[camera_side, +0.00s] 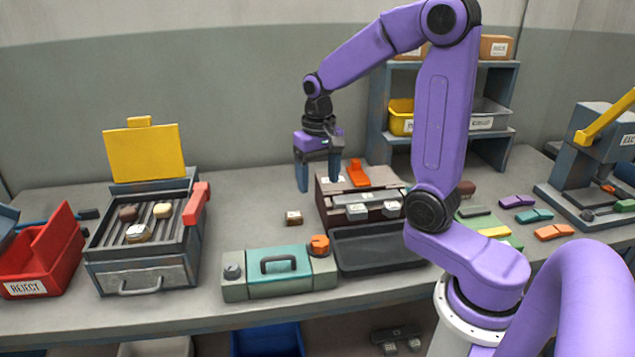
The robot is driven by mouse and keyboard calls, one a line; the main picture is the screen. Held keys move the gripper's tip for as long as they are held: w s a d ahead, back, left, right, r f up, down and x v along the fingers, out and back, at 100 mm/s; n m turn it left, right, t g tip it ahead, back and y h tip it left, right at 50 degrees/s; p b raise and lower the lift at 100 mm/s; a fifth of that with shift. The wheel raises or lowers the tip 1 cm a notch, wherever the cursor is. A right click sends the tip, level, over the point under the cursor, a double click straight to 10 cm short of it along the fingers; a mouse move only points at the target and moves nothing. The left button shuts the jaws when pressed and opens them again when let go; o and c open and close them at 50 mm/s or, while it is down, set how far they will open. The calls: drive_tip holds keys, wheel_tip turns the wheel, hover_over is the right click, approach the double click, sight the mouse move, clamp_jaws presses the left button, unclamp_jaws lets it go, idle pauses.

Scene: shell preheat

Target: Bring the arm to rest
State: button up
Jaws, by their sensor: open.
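My gripper (318,178) hangs in the air over the middle of the bench (243,205). Its two blue-grey fingers point down, spread apart, with nothing between them. My purple arm rises from a white base at the lower right and bends over the bench to the gripper. Part of the bench is hidden behind the arm.
Left stand a grey grill with a raised yellow lid (143,153) and a red reject bin (50,252). A teal-topped control box (278,273) and a dark tray (375,250) are in front. A shelf (377,110) stands behind.

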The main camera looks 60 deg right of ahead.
drive_tip(key=s+a+n, duration=0.8)
drive_tip(key=a+n, duration=0.1)
drive_tip(key=s+a+n, duration=0.2)
drive_tip(key=s+n, duration=0.6)
drive_tip(key=s, duration=0.6)
drive_tip(key=shift+f, duration=0.25)
